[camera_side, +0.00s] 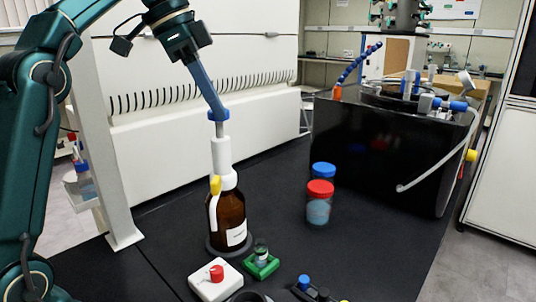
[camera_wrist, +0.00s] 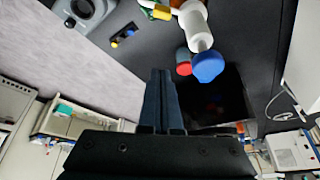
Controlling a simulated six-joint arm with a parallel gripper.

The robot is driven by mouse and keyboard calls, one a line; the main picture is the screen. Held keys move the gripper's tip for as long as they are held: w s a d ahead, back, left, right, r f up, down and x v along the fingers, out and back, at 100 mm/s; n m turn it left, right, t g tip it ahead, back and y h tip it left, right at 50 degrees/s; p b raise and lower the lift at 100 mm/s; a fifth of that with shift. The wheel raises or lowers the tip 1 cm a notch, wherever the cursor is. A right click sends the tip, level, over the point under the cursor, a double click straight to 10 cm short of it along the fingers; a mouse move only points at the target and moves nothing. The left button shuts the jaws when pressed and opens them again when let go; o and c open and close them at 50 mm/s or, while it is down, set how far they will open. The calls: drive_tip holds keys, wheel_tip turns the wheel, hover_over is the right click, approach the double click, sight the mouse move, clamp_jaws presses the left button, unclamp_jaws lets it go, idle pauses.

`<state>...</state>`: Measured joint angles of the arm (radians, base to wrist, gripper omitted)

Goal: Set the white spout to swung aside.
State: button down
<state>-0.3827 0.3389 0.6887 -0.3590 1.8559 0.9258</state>
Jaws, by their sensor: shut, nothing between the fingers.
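In the side view, a brown bottle (camera_side: 227,222) with a white label stands upright, with a tall white dispenser (camera_side: 221,155) and blue knob (camera_side: 218,115) on top. What appears to be the white spout (camera_side: 213,216) hangs under a yellow piece (camera_side: 215,184) on the dispenser's front left; its exact outlet direction is unclear. My gripper (camera_side: 217,108) is shut and empty, its blue fingers coming down beside the knob. In the wrist view, my fingertips (camera_wrist: 161,73) are apart from the blue knob (camera_wrist: 208,66) on the right; the spout is not clear there.
A green holder (camera_side: 262,268) with a vial and a white block (camera_side: 215,281) with a red knob stand before the bottle. Jars with red (camera_side: 320,188) and blue (camera_side: 323,169) lids stand right. A black machine (camera_side: 375,150) with a white hose is behind them.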

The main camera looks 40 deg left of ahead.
sight(212, 188)
drive_tip(key=w+d+f+m+g, duration=0.1)
drive_tip(key=d+f, duration=0.1)
drive_tip(key=f, duration=0.4)
drive_tip(key=w+d+f+m+g, duration=0.1)
drive_tip(key=w+d+f, duration=0.1)
drive_tip(key=f, duration=0.5)
drive_tip(key=s+a, duration=0.3)
drive_tip(key=shift+a+r, duration=0.2)
drive_tip(key=shift+s+a+m+h, duration=0.15)
drive_tip(key=shift+a+m+h, duration=0.15)
drive_tip(key=shift+m, duration=0.2)
drive_tip(key=shift+s+a+m+g, duration=0.25)
drive_tip(key=shift+s+a+m, duration=0.15)
drive_tip(key=shift+m, duration=0.55)
drive_tip(key=shift+s+a+m+g, duration=0.3)
drive_tip(key=shift+a+m, duration=0.2)
drive_tip(key=shift+m, duration=0.45)
drive_tip(key=shift+s+a, duration=0.15)
drive_tip(key=shift+a, duration=0.2)
